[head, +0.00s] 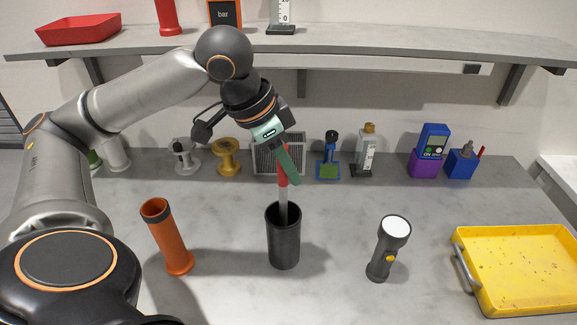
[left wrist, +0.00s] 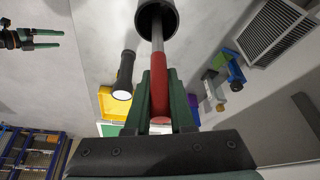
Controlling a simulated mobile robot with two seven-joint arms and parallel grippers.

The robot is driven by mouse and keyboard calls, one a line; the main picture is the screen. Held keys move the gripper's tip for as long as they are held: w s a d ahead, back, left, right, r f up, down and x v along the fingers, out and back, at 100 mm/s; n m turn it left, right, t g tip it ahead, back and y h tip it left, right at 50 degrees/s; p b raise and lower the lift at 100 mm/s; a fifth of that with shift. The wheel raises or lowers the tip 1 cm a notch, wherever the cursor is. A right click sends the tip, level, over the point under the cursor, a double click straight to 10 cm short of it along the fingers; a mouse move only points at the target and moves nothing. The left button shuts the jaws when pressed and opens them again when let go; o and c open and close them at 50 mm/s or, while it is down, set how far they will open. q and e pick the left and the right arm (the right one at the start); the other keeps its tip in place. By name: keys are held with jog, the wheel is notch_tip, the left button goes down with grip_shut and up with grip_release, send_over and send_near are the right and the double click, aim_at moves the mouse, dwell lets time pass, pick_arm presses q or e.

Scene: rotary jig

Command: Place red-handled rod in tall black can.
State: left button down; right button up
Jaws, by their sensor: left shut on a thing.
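My left gripper (head: 290,177) is shut on the red handle of the rod (head: 283,198). The rod hangs roughly upright with its grey shaft pointing down. The tall black can (head: 285,243) stands upright on the worktop, directly below. The shaft's lower end is inside the can's mouth, and its tip is hidden. The left wrist view shows the red handle (left wrist: 159,90) between the green fingers and the shaft reaching into the can's dark opening (left wrist: 153,14). My right gripper (left wrist: 60,39) shows at the upper left of that view, fingers apart and empty.
An orange tube (head: 168,238) stands left of the can and a black flashlight (head: 385,255) right of it. A yellow tray (head: 520,285) lies at the right. Spools, a bottle and other small items line the back below a shelf (head: 390,43).

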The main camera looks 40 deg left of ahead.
pick_arm(q)
jog(key=shift+f, duration=0.4)
jog(key=c, duration=0.7)
grip_release()
jog(key=shift+s, duration=0.1)
jog(key=s, duration=0.1)
jog(key=s+a+b, duration=0.1)
jog(key=s, duration=0.1)
jog(key=shift+s+a+b, duration=0.1)
jog(key=shift+a+b, duration=0.25)
jog(key=shift+b, duration=0.05)
